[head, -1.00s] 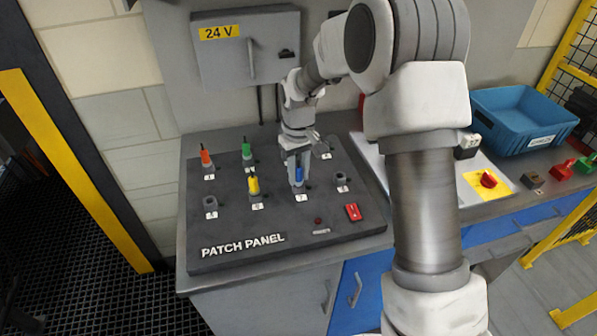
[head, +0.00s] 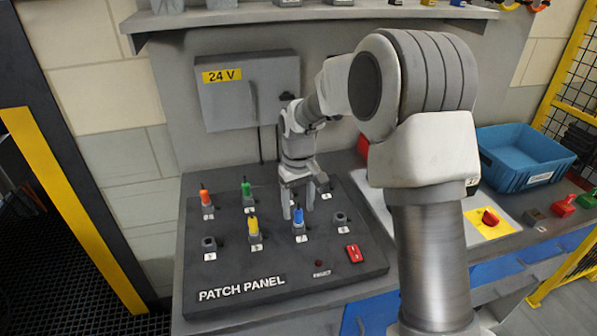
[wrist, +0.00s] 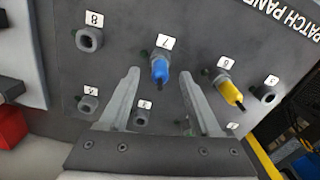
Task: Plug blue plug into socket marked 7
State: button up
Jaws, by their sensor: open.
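The blue plug (head: 299,217) stands upright in a socket in the front row of the patch panel (head: 190,275). In the wrist view the blue plug (wrist: 160,70) sits in the socket beside the label 7 (wrist: 165,42). My gripper (head: 297,209) is open and empty, raised above the plug, with its fingertips near the plug's top. In the wrist view the open fingers of my gripper (wrist: 160,73) lie either side of the plug, apart from it. The plug's lower end is hidden in the socket.
A yellow plug (head: 254,228) is in socket 6, left of the blue one. Orange (head: 206,198) and green (head: 247,190) plugs stand in the back row. Socket 8 (wrist: 90,40) is empty. A red switch (head: 354,253) is at front right. A grey 24 V box (head: 245,95) hangs behind.

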notch_tip(320, 180, up, 14)
jog(key=shift+p, duration=0.35)
jog(key=shift+r, duration=0.1)
jog(key=s+d+r+m+t, duration=0.1)
jog(key=s+d+r, duration=0.25)
jog(key=s, duration=0.35)
jog(key=s+d+r+m+t, duration=0.1)
jog(key=s+d+r+t, duration=0.2)
jog(key=s, duration=0.4)
jog(key=s+d+f+m+t, duration=0.1)
jog(key=s+d, duration=0.3)
jog(key=s, duration=0.9)
jog(key=shift+s+f+m+t, duration=0.25)
jog(key=shift+f+m, duration=0.3)
jog(key=shift+m, duration=0.35)
